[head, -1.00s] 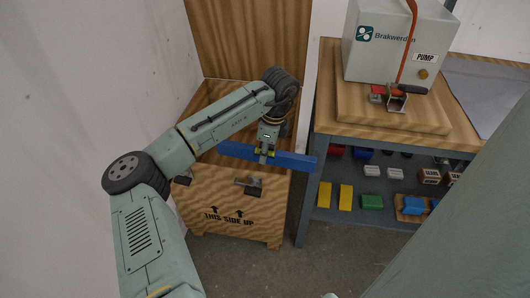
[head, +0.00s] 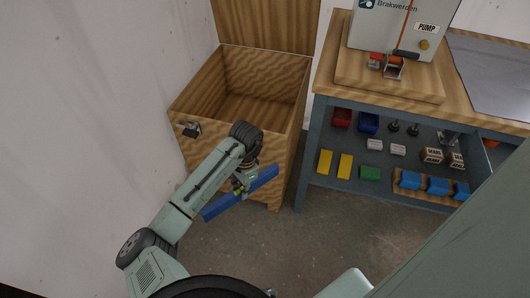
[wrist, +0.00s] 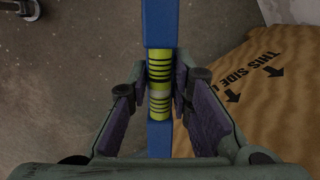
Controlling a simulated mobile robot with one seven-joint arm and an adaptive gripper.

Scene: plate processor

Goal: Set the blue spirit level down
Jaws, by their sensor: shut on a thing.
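The blue spirit level (head: 222,205) is a long blue bar, held at a slant in front of the open wooden crate in the head view. My gripper (head: 241,188) is shut on its middle. In the wrist view the level (wrist: 160,25) runs top to bottom, and the gripper (wrist: 160,92) has a finger on each side of its yellow, black-ringed middle part. The level is in the air over the grey floor, apart from any surface I can make out.
The wooden crate (head: 188,105) is open and looks empty inside. A workbench (head: 322,92) stands to its right with the pump box (head: 400,28) on top. Its lower shelf (head: 315,186) holds yellow, green, red and blue items. The floor (head: 300,245) in front is clear.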

